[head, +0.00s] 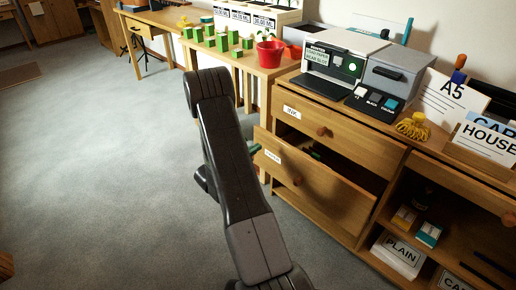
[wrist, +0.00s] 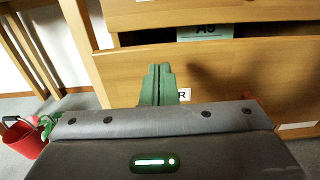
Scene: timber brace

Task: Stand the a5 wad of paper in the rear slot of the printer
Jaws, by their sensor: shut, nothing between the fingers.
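The lower drawer (head: 320,190) stands pulled out under the upper one. In the wrist view, a pale wad marked A5 (wrist: 205,32) shows in the dark gap above the drawer's front (wrist: 225,75); most of it is hidden. My gripper's green fingers (wrist: 157,85) are shut and empty, in front of the drawer front and partly over its label. In the head view my arm hides most of the gripper; a green tip (head: 254,149) shows at the drawer's left. The printer (head: 345,58) stands on the cabinet top; I cannot make out its rear slot.
A card marked A5 (head: 452,95), a HOUSE card (head: 487,136) and a yellow item (head: 413,126) stand right of the printer. A red pot (head: 269,50) and green blocks sit on the table to the left. The open shelf holds a PLAIN box (head: 398,255). The left floor is clear.

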